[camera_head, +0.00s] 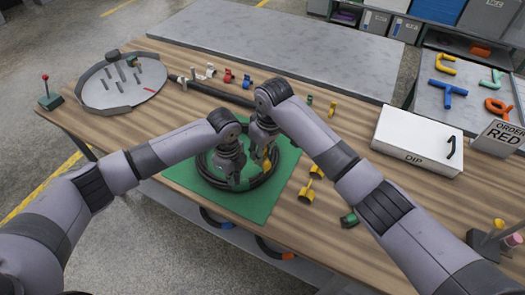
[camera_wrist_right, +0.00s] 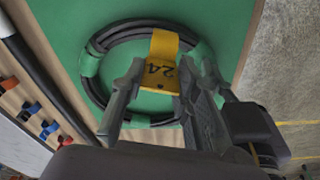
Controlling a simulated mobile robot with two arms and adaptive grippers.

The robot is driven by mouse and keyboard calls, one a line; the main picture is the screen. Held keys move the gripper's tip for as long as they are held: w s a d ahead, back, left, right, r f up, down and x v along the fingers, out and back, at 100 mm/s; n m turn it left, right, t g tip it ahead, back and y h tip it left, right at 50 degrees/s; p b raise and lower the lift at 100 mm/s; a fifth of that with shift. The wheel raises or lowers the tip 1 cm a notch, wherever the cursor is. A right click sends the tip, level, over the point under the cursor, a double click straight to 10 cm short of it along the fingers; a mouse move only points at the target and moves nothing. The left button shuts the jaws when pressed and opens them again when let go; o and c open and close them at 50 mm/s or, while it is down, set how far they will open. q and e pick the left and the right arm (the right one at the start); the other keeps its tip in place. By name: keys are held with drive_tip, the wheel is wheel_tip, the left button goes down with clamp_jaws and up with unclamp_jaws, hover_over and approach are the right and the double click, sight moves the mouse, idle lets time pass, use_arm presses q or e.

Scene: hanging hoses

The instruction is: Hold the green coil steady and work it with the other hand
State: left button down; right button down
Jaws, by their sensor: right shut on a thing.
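A black hose coil with green bands (camera_wrist_right: 91,62) lies on a green mat (camera_head: 258,208); the coil's rim also shows in the head view (camera_head: 290,160). My right gripper (camera_head: 265,158) is over the upper right part of the coil, its fingers shut on a yellow tag (camera_wrist_right: 164,50) marked 24. The tag lies across the coil's edge in the right wrist view. My left gripper (camera_head: 229,181) is lower, pointing down at the coil's left part. Its fingertips are small and dark against the hose, so its opening and contact are unclear.
A round grey tray with pegs (camera_head: 122,88) stands at the back left. A white DIP box (camera_head: 416,142) is at right. Yellow pieces (camera_head: 307,194) and a green piece (camera_head: 349,220) lie right of the mat. Small red and blue clips (camera_head: 229,75) lie behind.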

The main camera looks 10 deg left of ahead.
use_arm(q)
drive_tip(key=shift+w+r, duration=0.15)
drive_tip(key=shift+r, duration=4.25)
